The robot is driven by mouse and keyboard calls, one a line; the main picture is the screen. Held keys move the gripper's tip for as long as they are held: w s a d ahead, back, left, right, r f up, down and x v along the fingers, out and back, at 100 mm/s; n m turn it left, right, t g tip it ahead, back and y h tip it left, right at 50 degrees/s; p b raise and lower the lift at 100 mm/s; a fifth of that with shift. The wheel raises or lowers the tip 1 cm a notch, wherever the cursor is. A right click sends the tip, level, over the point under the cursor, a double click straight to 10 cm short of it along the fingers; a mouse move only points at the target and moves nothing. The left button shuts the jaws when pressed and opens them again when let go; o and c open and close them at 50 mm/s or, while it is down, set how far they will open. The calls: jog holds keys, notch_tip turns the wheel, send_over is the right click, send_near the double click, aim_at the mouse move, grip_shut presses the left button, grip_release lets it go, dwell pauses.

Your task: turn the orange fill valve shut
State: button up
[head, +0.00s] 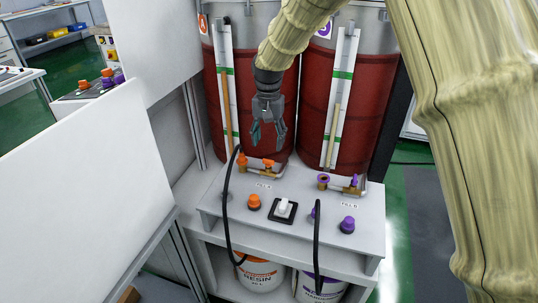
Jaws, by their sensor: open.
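The orange fill valve (268,163) sits on a short brass-and-grey pipe at the foot of the left red tank, behind the label on the white bench that seems to read "FILL A". Its handle is small, so I cannot tell its exact angle. My gripper (267,144) hangs fingers down just above the valve in the picture, in front of the left tank. It is open and empty, with a gap below its fingertips. I cannot judge its depth to the valve.
The white bench (232,212) carries an orange button (255,201), a white switch (283,207), a purple button (347,225) and a purple valve (355,182). A black hose (226,215) loops up left of the orange valve. White panels stand at left; buckets sit below.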

aim_at(269, 160)
jog(key=f, duration=0.2)
jog(key=w+f, duration=0.1)
jog(key=f, duration=0.4)
jog(key=shift+w+f, duration=0.2)
jog(key=shift+w, duration=0.05)
jog(key=shift+s+f, duration=0.15)
jog(key=shift+s, duration=0.05)
jog(key=shift+s+p, duration=0.3)
jog(key=shift+s, duration=0.1)
jog(key=shift+w+f, duration=0.35)
jog(key=shift+w, duration=0.05)
jog(key=shift+s+r, duration=0.2)
jog(key=c, duration=1)
